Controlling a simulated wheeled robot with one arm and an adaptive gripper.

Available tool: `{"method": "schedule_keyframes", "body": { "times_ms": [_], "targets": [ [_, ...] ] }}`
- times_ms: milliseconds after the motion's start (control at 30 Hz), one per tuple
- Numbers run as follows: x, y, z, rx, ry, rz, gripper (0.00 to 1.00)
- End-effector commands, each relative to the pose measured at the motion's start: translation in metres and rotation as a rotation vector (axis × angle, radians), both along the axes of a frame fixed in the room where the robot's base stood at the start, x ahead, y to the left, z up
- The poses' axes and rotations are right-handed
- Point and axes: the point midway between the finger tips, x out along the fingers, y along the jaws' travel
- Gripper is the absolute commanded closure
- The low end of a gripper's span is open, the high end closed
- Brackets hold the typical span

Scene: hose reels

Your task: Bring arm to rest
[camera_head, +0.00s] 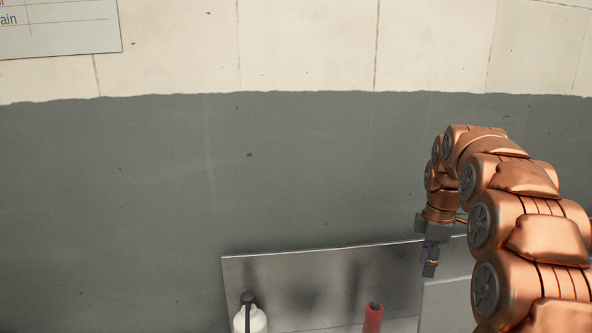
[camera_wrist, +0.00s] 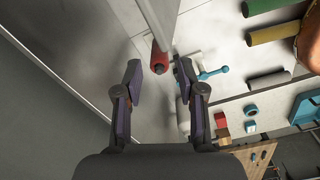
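My copper-coloured arm arches in from the right of the head view. My gripper (camera_head: 430,262) hangs at its end, pointing down in front of the grey wall, above the steel-backed worktop. In the wrist view my gripper (camera_wrist: 166,88) has its two dark fingers spread apart, with nothing held between them. A red cylinder (camera_wrist: 159,60) shows beyond the fingertips, apart from them as far as I can tell. A red cylinder (camera_head: 373,317) also stands at the bottom of the head view, left of my gripper.
A white bottle with a dark top (camera_head: 250,319) stands before the steel panel (camera_head: 300,285).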

Motion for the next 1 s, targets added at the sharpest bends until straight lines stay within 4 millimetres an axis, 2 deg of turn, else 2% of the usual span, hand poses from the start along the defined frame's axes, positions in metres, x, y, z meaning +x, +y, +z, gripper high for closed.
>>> {"method": "schedule_keyframes", "body": {
  "times_ms": [100,500,1000],
  "targets": [
    [-0.024,0.017,0.004,0.004,0.014,-0.083,0.61],
    [-0.109,0.063,0.006,0.003,0.059,-0.380,0.61],
    [-0.229,0.104,-0.015,-0.030,0.113,-0.766,0.61]
  ]
}}
